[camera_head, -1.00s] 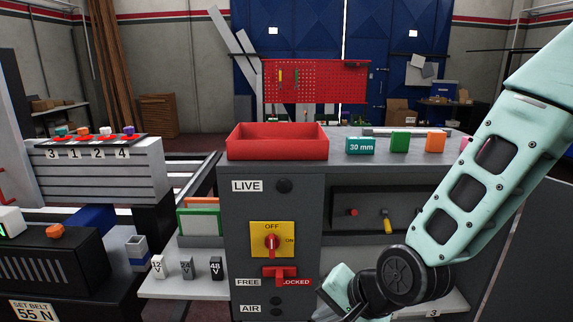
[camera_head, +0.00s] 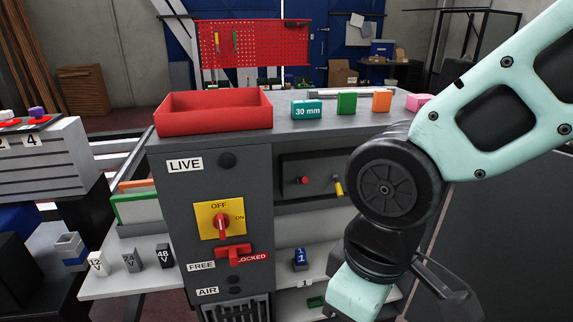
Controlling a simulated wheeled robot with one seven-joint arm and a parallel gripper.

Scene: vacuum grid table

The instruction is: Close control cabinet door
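The control cabinet (camera_head: 212,165) is a dark grey box with an OFF/ON switch on a yellow plate (camera_head: 219,220) and a red handle (camera_head: 234,254) by the FREE and LOCKED labels. Its right part is open, showing shelves inside. A dark grey panel (camera_head: 500,215) with a pale edge stands at the right and appears to be the door, swung open. My gripper (camera_head: 448,296) is low at the right, in front of the opening and near the panel's edge. A black finger shows; the wrist hides the rest. I cannot tell whether it touches the panel.
On the cabinet top are a red tray (camera_head: 213,112), a teal 30 mm block (camera_head: 307,110), a green block (camera_head: 346,104), an orange block (camera_head: 381,101) and a pink block (camera_head: 417,103). A blue piece (camera_head: 300,258) sits inside.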

